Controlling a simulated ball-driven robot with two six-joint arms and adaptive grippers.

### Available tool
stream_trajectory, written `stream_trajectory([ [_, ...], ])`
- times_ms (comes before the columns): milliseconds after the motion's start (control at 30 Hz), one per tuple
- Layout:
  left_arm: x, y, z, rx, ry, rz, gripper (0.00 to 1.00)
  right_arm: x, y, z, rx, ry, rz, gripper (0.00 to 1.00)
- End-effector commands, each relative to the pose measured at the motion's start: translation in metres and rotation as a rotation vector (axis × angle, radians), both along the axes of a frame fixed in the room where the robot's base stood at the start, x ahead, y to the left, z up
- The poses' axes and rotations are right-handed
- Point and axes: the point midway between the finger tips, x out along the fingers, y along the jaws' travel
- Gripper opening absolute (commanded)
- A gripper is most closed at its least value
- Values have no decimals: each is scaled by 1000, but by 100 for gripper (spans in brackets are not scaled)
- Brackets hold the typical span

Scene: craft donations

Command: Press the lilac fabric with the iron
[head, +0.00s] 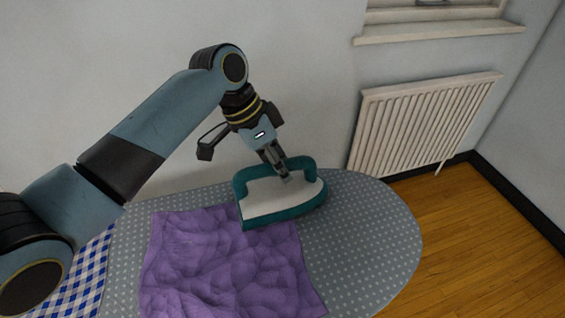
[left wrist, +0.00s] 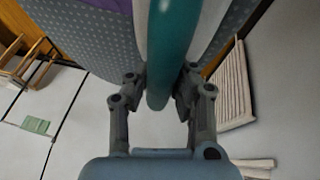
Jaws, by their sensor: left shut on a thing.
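The lilac fabric (head: 225,262) lies crumpled with many wrinkles on the grey dotted ironing board (head: 375,235). The iron (head: 262,206), teal and white, is at the far edge of the fabric, over its upper right corner and the bare board beside it. I cannot tell whether its sole touches the cloth. My left gripper (head: 284,176) is shut on the iron's handle from above. In the left wrist view the two fingers (left wrist: 158,100) close on either side of the teal handle (left wrist: 165,60). A bit of the fabric shows at the top (left wrist: 105,4). My right gripper is not in view.
A blue checked cloth (head: 85,280) is at the left of the board. A white radiator (head: 425,120) hangs on the wall behind, right of the board. The board's right end is clear. Wooden floor (head: 470,250) shows beyond it.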

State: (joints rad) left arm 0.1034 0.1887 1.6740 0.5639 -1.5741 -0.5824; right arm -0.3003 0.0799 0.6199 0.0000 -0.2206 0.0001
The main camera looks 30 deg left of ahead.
Motion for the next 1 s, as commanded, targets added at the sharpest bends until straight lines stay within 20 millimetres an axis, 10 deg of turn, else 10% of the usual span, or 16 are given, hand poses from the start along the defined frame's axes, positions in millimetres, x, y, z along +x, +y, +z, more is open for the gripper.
stream_trajectory([
  [1000, -72, 65, 2, 3, 1, -1, 0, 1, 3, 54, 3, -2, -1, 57],
])
